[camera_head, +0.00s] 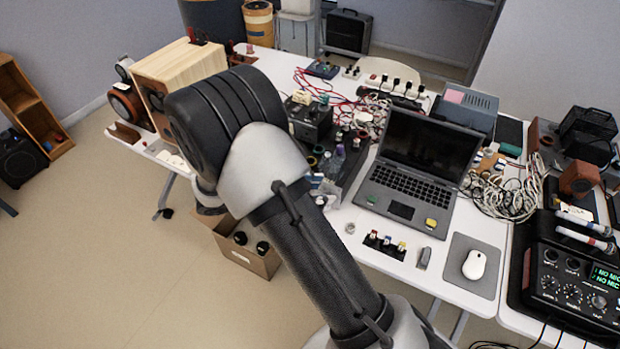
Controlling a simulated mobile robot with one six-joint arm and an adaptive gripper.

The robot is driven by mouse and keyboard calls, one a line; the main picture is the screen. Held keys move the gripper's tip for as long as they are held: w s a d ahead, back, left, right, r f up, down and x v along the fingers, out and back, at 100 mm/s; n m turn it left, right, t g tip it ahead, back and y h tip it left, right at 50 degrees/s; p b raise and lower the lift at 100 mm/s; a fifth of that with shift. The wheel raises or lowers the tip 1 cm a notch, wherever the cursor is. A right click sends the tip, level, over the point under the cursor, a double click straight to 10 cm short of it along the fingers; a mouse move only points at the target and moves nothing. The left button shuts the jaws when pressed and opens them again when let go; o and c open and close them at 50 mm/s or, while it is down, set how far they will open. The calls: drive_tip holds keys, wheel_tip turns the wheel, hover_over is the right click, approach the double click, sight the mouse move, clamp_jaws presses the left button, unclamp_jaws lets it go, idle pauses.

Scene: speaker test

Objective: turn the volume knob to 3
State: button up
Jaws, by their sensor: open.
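A black audio unit (575,272) with a green lit display (606,279) stands at the right edge of the white table, partly cut off by the frame. Its front carries several round knobs or sockets, one of them a larger knob (597,301) at the right. I cannot tell which one is the volume knob, and no scale or number is readable. My arm rises from the bottom middle to a thick dark joint at the upper left, well to the left of the unit. My gripper is not visible.
An open laptop (400,196), a white mouse (474,264) on a grey pad (483,285) and tangled cables (505,198) lie left of the unit. Two microphones (584,235) lie on top of it. A wooden speaker (190,62) stands far left. The floor at lower left is clear.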

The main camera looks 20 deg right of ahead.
drive_tip(key=w+a+f+n+t+p, duration=0.1)
drive_tip(key=a+f+n+t, duration=0.1)
drive_tip(key=f+n+t, duration=0.65)
drive_tip(key=w+a+f+n+t, duration=0.25)
drive_tip(key=f+n, duration=0.65)
drive_tip(key=f, duration=0.8)
drive_tip(key=shift+m+h, duration=0.25)
drive_tip(key=shift+h, duration=0.15)
drive_tip(key=x, duration=1)
drive_tip(key=b+x, duration=0.1)
drive_tip(key=x, duration=0.5)
drive_tip(key=shift+s+r, duration=0.1)
drive_tip(key=shift+r, duration=0.2)
drive_tip(key=shift+c, duration=0.3)
drive_tip(key=c, duration=1)
